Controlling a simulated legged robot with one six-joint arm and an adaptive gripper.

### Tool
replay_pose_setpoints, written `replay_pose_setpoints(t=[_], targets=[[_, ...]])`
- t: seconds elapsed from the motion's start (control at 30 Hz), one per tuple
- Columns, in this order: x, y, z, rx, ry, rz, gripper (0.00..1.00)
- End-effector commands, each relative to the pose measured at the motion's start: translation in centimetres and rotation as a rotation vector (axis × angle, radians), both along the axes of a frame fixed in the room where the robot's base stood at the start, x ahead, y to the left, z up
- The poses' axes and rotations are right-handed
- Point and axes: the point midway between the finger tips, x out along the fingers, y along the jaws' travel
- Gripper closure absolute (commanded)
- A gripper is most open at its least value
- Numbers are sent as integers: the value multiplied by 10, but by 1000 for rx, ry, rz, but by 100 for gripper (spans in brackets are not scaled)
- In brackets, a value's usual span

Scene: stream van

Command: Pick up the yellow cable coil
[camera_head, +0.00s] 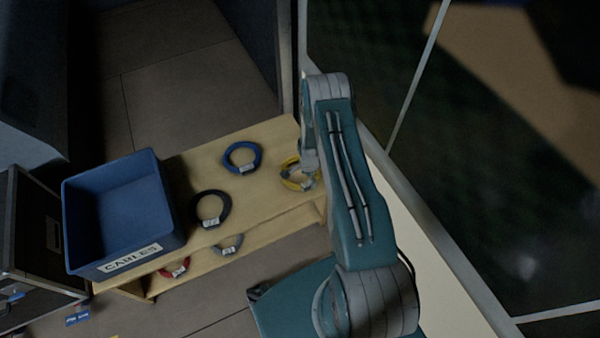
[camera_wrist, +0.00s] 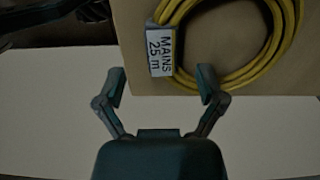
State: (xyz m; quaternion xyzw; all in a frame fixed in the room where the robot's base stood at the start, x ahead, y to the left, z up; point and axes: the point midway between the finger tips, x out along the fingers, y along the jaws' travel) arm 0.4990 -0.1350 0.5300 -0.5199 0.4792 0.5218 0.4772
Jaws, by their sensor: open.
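The yellow cable coil (camera_head: 289,176) lies on the right end of the wooden shelf top (camera_head: 265,202), partly hidden behind my arm in the head view. In the wrist view the yellow coil (camera_wrist: 285,50) fills the upper right, with a white tag (camera_wrist: 161,50) reading "MAINS 25 m" on its left side. My gripper (camera_wrist: 162,86) is open and empty. Its right fingertip overlaps the coil's lower left edge in the picture; I cannot tell whether they touch. The left fingertip is left of the tag. In the head view the fingers are hidden by my arm.
A blue coil (camera_head: 242,158) and a black coil (camera_head: 211,209) lie left of the yellow one. A blue bin (camera_head: 120,262) labelled CABLES stands on the shelf's left end. Grey (camera_head: 230,244) and red (camera_head: 174,268) coils sit lower. A pale ledge (camera_head: 430,250) runs along the right.

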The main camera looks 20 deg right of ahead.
Motion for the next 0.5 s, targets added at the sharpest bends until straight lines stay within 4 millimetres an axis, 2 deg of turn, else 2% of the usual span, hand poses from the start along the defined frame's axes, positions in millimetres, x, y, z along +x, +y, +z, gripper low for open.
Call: replay_pose_setpoints(t=[0.3,0.5], targets=[[2,-2,-43,1,2,0,11],[2,-2,-48,0,0,0,11]])
